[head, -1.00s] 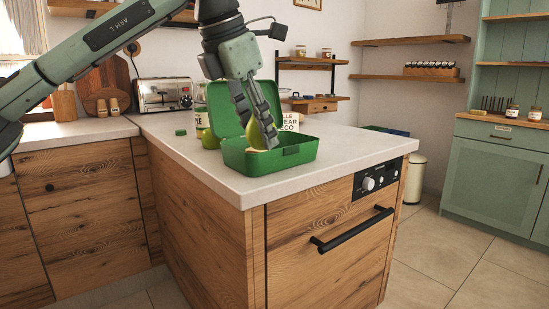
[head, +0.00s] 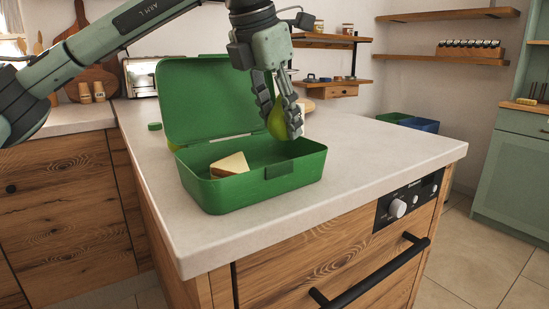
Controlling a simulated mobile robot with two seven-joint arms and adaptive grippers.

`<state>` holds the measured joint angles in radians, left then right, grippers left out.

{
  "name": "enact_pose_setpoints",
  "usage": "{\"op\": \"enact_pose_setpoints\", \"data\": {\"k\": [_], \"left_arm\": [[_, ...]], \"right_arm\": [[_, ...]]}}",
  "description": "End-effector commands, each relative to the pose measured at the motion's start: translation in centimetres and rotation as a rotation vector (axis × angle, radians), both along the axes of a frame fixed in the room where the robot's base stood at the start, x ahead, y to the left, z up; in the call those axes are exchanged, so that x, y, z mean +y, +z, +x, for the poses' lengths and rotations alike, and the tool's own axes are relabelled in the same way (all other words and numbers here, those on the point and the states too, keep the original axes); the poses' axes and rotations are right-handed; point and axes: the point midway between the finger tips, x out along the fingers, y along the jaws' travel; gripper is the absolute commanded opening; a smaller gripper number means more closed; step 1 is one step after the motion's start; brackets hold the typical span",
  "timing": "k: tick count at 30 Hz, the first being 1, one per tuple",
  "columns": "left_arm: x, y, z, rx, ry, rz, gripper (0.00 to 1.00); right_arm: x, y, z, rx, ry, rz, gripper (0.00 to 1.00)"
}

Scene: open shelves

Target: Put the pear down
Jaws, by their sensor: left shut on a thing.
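The green pear (head: 277,122) is between the fingers of my left gripper (head: 281,128), which is shut on it. The gripper points down over the right part of an open green lunch box (head: 268,190) on the counter. The pear's lower end is near the height of the box's back rim; I cannot tell whether it touches the box. A sandwich (head: 230,165) sits in the left part of the box. The box's lid (head: 205,98) stands open at the back. My right gripper is not in view.
The pale counter (head: 370,150) is clear to the right and in front of the box. A small green cap (head: 154,126) lies behind it at left. A toaster (head: 140,78) stands farther back. An oven handle (head: 370,275) sticks out below the counter.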

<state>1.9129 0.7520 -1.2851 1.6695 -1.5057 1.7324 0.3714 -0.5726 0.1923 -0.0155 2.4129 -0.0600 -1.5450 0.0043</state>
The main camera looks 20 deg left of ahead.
Motion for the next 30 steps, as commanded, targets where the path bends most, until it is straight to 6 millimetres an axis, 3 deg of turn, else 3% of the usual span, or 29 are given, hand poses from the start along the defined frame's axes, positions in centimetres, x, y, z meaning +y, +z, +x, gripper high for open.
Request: {"op": "enact_pose_setpoints", "data": {"k": [15, 29, 30], "left_arm": [[0.0, -5.9, 0.0, 0.001, 0.0, -0.001, 0.14], [0.0, -6.2, 0.0, 0.0, -0.001, -0.002, 0.14], [0.0, -6.2, 0.0, 0.0, -0.001, -0.002, 0.45]], "right_arm": [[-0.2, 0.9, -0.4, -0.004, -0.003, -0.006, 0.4], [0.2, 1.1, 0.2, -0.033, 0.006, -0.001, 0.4], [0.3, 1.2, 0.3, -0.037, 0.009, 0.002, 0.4]]}}
